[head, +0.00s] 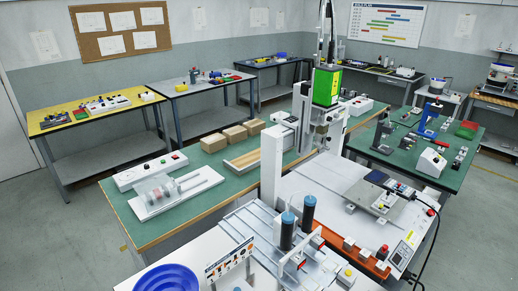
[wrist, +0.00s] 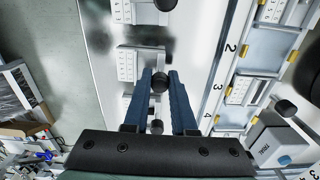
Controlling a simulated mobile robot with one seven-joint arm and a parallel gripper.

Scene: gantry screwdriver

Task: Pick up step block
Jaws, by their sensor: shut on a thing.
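In the wrist view my gripper (wrist: 160,78) has two dark blue fingers closed around a small round black knob (wrist: 158,84). Behind and left of the fingers are pale blocks with rows of small marks, an upper one (wrist: 127,62) and a lower one (wrist: 127,103) partly covered by a finger. I cannot tell for certain which of them is the step block or which block the knob tops. A second dark round knob (wrist: 157,126) shows between the finger bases. I cannot make out my gripper in the head view.
Right of the fingers, a strip numbered 2, 3 and 4 (wrist: 218,87) borders slots with yellow edges, some holding pale blocks (wrist: 239,89). A grey box (wrist: 272,142) stands lower right. In the head view, two dark blue-topped cylinders (head: 308,214) stand on the front bench.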

